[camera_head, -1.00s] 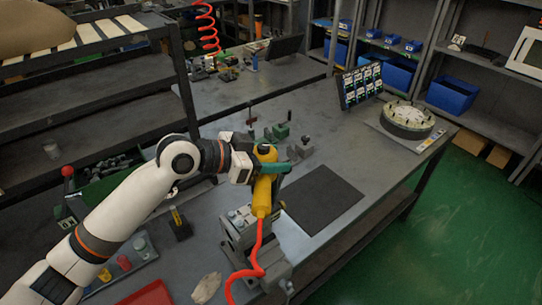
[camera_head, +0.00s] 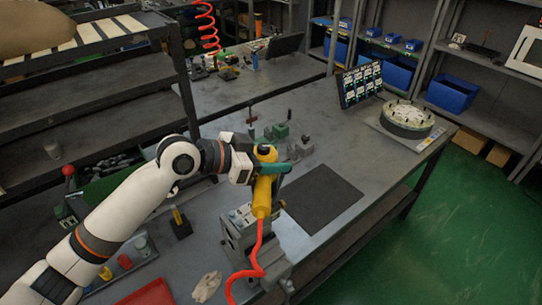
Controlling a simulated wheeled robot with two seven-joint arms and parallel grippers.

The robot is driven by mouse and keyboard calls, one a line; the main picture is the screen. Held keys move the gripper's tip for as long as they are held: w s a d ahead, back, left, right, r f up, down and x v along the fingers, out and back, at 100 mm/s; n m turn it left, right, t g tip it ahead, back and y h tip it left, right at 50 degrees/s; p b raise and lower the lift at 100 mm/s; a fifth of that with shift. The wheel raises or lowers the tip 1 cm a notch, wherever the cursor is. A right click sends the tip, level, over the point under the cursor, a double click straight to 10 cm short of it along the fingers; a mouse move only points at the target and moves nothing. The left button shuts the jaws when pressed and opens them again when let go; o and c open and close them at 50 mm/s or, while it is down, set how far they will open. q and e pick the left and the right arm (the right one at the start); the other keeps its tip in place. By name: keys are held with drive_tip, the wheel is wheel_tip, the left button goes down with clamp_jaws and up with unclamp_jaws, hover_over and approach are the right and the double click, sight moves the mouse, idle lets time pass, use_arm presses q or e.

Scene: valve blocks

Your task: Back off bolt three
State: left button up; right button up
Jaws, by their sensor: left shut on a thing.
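My left gripper (camera_head: 268,167) is shut on a yellow power driver (camera_head: 262,198) with a teal part and a red coiled air hose. It holds the driver upright above a grey valve block in a vise (camera_head: 245,236) near the front of the bench. The bolt heads on the block are too small to number, and the driver hides part of the block's top. I cannot tell whether the driver's tip touches a bolt. My right gripper is not in view.
A black mat (camera_head: 322,199) lies bare right of the vise. Green and grey blocks (camera_head: 277,132) stand behind the driver. A round fixture (camera_head: 407,118) and a sign board (camera_head: 362,85) stand at the far right. A red tray (camera_head: 150,294) lies at front left.

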use_arm(q)
drive_tip(key=shift+f+b, duration=0.55)
drive_tip(key=shift+f, duration=0.2)
idle(0.4)
drive_tip(key=shift+r, duration=0.1)
idle(0.5)
drive_tip(key=shift+f, duration=0.35)
idle(1.1)
drive_tip(key=shift+s+f, duration=0.15)
drive_tip(key=shift+f, duration=0.1)
idle(1.5)
drive_tip(key=shift+r+p, duration=0.3)
drive_tip(key=shift+p, duration=0.2)
idle(0.8)
drive_tip(key=shift+w+r+p, duration=0.25)
drive_tip(key=shift+r+p, duration=0.1)
drive_tip(key=shift+r, duration=0.15)
drive_tip(key=shift+s+r+p, duration=0.15)
drive_tip(key=shift+r+p, duration=2.15)
drive_tip(key=shift+r, duration=0.85)
